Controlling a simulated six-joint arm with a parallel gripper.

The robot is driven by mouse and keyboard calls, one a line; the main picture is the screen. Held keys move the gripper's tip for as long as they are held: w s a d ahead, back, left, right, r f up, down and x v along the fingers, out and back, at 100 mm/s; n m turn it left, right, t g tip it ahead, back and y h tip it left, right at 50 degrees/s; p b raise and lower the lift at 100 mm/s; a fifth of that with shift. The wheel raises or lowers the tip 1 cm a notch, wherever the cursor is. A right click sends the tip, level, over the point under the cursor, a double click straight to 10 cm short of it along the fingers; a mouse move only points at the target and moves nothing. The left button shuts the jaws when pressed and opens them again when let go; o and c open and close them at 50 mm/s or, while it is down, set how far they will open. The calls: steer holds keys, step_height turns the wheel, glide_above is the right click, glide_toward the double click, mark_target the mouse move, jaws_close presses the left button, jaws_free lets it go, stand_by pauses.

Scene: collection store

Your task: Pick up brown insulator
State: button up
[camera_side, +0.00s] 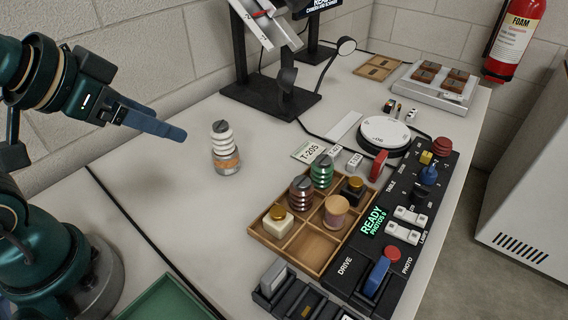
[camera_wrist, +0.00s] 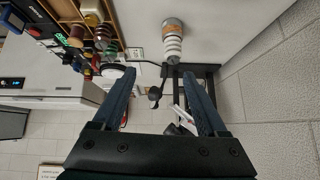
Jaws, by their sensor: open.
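The brown insulator (camera_side: 301,193) is a dark ribbed piece with a metal top. It stands upright in a compartment of the wooden tray (camera_side: 262,240), beside a green insulator (camera_side: 321,172). In the wrist view the brown insulator (camera_wrist: 103,36) is small, near the top left. My gripper (camera_side: 178,134) is open and empty, above the table at the left, well away from the tray. Its two fingers (camera_wrist: 158,95) show apart in the wrist view. A white ribbed insulator (camera_side: 225,142) with a copper-coloured band stands alone on the table, between my gripper and the tray.
A round white turntable (camera_side: 385,133) and a black stand (camera_side: 270,98) are behind. Table around the white insulator is clear.

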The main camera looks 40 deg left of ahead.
steer(key=w+r+m+t, duration=0.3)
steer(key=w+r+t, duration=0.1)
steer(key=w, duration=0.5)
steer(key=m+g+h, duration=0.1)
steer(key=m+h, duration=0.6)
steer(key=h, duration=0.4)
glide_above(297, 181)
steer(key=s+a, duration=0.1)
steer(key=a, duration=0.2)
step_height(297, 181, down, 13)
steer(key=shift+n+g+y, duration=0.3)
steer(key=shift+n+g, duration=0.4)
steer(key=shift+g, duration=0.1)
steer(key=f, duration=0.1)
steer(key=s+f, duration=0.1)
steer(key=f, duration=0.2)
steer(key=shift+s+d+f, duration=0.2)
steer(key=shift+s+f, duration=0.05)
steer(key=shift+s, duration=0.1)
steer(key=shift+x, duration=2.45)
jaws_close()
